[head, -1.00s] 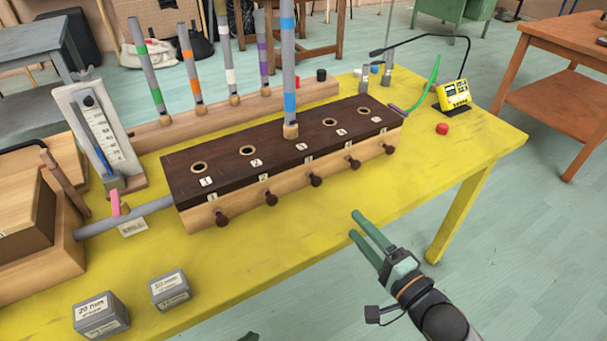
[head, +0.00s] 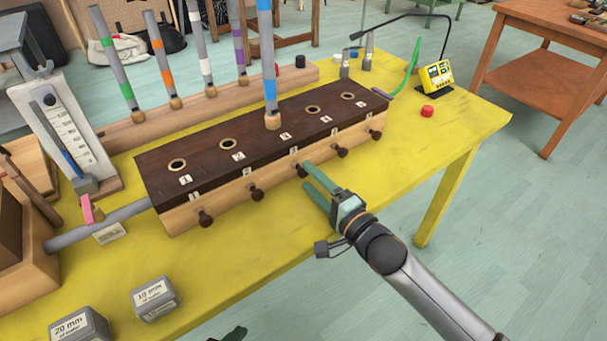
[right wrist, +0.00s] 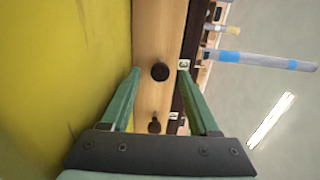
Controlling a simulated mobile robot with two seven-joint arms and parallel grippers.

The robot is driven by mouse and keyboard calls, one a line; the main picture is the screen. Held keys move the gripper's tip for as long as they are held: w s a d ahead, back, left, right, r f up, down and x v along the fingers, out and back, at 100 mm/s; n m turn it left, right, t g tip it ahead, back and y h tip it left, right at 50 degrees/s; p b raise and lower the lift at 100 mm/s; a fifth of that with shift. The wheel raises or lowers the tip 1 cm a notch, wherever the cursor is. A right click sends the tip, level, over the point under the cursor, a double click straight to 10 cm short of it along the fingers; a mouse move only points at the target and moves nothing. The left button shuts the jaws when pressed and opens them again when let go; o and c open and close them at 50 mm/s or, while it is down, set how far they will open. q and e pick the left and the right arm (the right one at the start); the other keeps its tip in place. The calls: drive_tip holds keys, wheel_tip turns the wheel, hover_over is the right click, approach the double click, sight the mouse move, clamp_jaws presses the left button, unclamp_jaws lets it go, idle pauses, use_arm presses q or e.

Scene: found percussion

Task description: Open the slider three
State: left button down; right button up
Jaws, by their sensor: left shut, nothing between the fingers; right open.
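A long wooden box (head: 222,198) with a dark top stands on the yellow table. Dark round knobs line its front. The third knob from the left (head: 302,170) belongs to slider three. My right gripper (head: 307,175) is open, its fingertips close to that knob. In the right wrist view, a knob (right wrist: 160,71) appears between the spread fingertips (right wrist: 160,67); I cannot tell whether they touch it. A grey tube with blue bands (head: 267,60) stands upright at the third hole. Only a dark green tip of my left gripper (head: 236,333) shows at the bottom edge; it is shut.
Several banded tubes stand on a wooden rail (head: 190,115) behind the box. A gauge (head: 65,135) and a grey pipe (head: 110,220) are at left. Grey blocks (head: 155,298) lie in front. A red cap (head: 428,111) and a yellow device (head: 436,75) are at right. The table's front right is clear.

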sight(305, 174)
drive_tip(key=shift+x, duration=1.6)
clamp_jaws()
